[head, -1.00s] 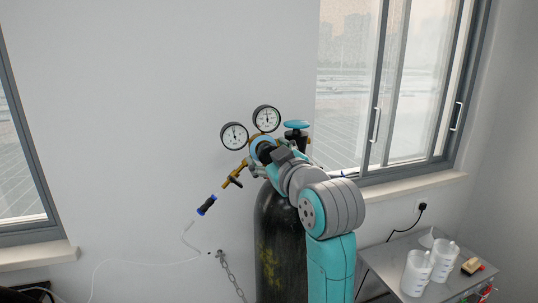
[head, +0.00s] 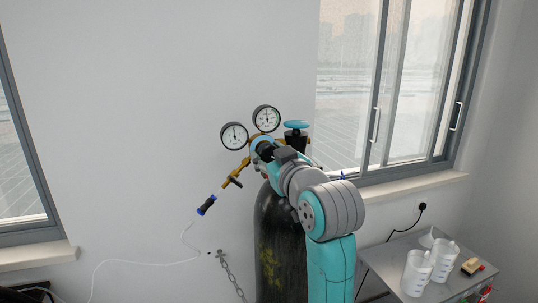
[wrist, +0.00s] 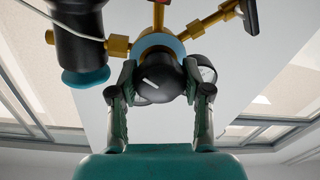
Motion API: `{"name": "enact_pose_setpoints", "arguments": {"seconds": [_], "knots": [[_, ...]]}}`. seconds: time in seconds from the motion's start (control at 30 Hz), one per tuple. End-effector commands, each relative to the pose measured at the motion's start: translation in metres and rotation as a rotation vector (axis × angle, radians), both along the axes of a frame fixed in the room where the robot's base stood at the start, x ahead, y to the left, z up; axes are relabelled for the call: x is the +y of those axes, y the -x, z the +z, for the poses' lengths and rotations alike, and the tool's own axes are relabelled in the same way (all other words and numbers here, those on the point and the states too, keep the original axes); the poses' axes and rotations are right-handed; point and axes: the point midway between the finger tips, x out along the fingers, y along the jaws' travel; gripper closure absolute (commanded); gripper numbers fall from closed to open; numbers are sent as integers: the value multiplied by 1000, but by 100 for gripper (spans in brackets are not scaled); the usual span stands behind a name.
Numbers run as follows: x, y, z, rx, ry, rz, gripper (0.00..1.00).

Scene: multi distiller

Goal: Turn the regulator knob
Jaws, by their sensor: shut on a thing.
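The regulator knob (wrist: 160,72) is black and round with a white line on its face. In the wrist view it sits in front of a light-blue ring on the brass regulator body (wrist: 118,45). My gripper (wrist: 157,78) is shut on the knob, with one finger on each side of it. In the head view my gripper (head: 268,153) reaches the regulator from the front right, and the wrist mostly hides the knob. Two round white gauges (head: 235,136) (head: 266,118) stand above the regulator, on top of a dark gas cylinder (head: 275,250).
A blue cylinder valve handwheel (head: 296,125) stands just right of the gauges. A hose with a blue-ended connector (head: 207,205) hangs at the left. A chain (head: 230,275) runs beside the cylinder. A metal table (head: 385,262) with white beakers (head: 417,272) is at the right.

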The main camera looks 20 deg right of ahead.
Motion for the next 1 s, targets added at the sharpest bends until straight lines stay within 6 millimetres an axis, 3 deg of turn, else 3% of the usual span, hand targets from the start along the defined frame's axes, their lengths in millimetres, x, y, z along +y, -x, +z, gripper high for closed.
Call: {"name": "enact_pose_setpoints", "arguments": {"seconds": [0.03,0.1,0.13,0.5,1.0], "knots": [[0,0,-1,1,0,1,44],[0,0,-1,1,0,1,27],[0,0,-1,1,1,1,26],[0,5,0,1,1,0,26],[-5,70,-1,1,1,0,26]]}}
